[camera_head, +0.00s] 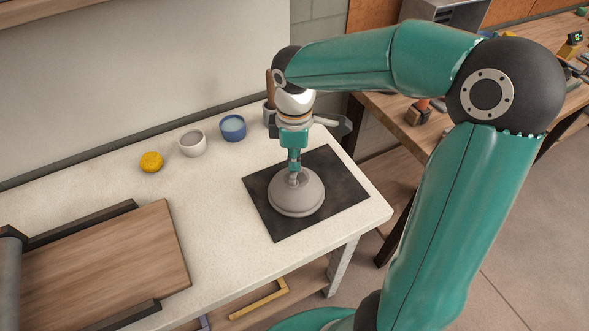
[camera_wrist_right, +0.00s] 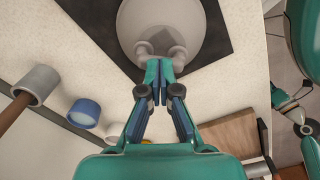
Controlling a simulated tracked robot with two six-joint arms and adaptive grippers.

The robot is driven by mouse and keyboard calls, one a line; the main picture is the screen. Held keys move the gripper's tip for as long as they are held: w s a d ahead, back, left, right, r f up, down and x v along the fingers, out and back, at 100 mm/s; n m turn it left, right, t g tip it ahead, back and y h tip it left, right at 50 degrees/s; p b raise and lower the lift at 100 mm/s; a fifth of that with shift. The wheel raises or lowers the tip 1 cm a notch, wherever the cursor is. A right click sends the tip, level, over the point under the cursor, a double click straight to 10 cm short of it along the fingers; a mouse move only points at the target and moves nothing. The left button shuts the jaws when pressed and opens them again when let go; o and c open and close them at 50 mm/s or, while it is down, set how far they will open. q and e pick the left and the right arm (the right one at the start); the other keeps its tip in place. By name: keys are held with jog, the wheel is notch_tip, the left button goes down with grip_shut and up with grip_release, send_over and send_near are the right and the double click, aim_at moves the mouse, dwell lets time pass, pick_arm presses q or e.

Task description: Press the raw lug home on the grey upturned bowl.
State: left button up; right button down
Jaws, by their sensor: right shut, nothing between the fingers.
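The grey upturned bowl (camera_head: 296,198) sits on a dark mat (camera_head: 348,186) on the pale worktop, and its smooth dome also shows in the right wrist view (camera_wrist_right: 165,22). The raw lug (camera_head: 292,180) is a small grey piece at the top of the bowl. In the right wrist view its two rounded ends (camera_wrist_right: 143,48) show on either side of my fingertips. My right gripper (camera_head: 294,168) points down over the bowl, shut and empty, with its tips (camera_wrist_right: 159,68) at the lug. I cannot tell whether they touch it.
A wooden board (camera_head: 105,265) lies at left. The worktop between board and mat is clear.

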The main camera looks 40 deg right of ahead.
jog(key=shift+s, duration=0.1)
dwell(0.3)
notch_tip(320, 180, up, 7)
jog(key=p, duration=0.6)
jog(key=shift+f, duration=0.1)
dwell(0.5)
